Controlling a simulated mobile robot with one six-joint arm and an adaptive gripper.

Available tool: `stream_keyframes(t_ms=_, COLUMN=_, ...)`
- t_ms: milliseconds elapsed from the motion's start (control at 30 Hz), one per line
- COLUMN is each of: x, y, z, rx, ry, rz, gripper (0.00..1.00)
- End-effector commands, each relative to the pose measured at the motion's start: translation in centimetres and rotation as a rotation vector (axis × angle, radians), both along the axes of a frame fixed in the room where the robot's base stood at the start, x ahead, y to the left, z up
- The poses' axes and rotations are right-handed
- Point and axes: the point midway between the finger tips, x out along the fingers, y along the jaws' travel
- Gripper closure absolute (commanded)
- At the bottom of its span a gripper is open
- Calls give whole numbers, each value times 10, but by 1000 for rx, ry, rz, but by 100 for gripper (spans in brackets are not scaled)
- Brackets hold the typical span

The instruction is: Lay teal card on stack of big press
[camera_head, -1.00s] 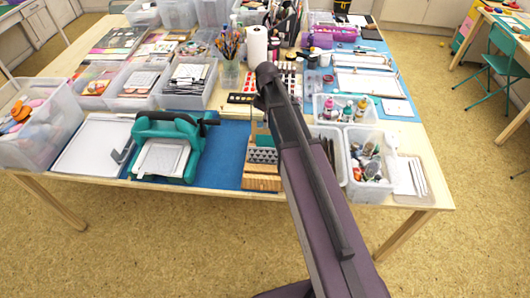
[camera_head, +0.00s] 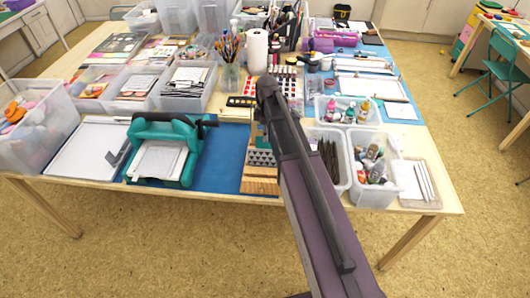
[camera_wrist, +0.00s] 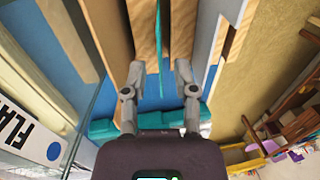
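The big press (camera_head: 190,137) is a teal and black machine at the table's front left. A pale stack (camera_head: 158,161) lies in its opening. The teal card (camera_wrist: 160,45) shows edge-on as a thin upright strip in the wrist view, between wooden parts. In the head view, a small teal edge (camera_head: 257,130) shows above the wooden rack (camera_head: 262,184), beside my arm. My gripper (camera_wrist: 160,70) is open, with one finger on each side of the card's edge and visible gaps to it. My arm hides the fingertips in the head view.
A white tray (camera_head: 82,150) lies left of the press, and a clear bin (camera_head: 40,140) stands beyond it. Bins of bottles (camera_head: 348,113) and tubes (camera_head: 375,180) stand right of my arm. Blue mat (camera_head: 222,165) is bare between press and rack.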

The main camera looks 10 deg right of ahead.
Motion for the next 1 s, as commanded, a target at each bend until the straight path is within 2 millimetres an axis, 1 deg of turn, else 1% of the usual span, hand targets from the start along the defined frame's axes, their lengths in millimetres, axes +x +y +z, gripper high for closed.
stream_keyframes(t_ms=67, x=0, y=0, z=0, rx=0, ry=0, rz=0, gripper=63)
stream_keyframes(t_ms=100, x=0, y=0, z=0, rx=0, ry=0, rz=0, gripper=66)
stream_keyframes(t_ms=167, x=0, y=0, z=0, rx=0, ry=0, rz=0, gripper=84)
stream_keyframes(t_ms=200, x=0, y=0, z=0, rx=0, ry=0, rz=0, gripper=96)
stream_keyframes(t_ms=233, x=0, y=0, z=0, rx=0, ry=0, rz=0, gripper=100)
stream_keyframes(t_ms=567, x=0, y=0, z=1, rx=0, ry=0, rz=0, gripper=100)
stream_keyframes(t_ms=1000, x=4, y=-1, z=24, rx=0, ry=0, rz=0, gripper=100)
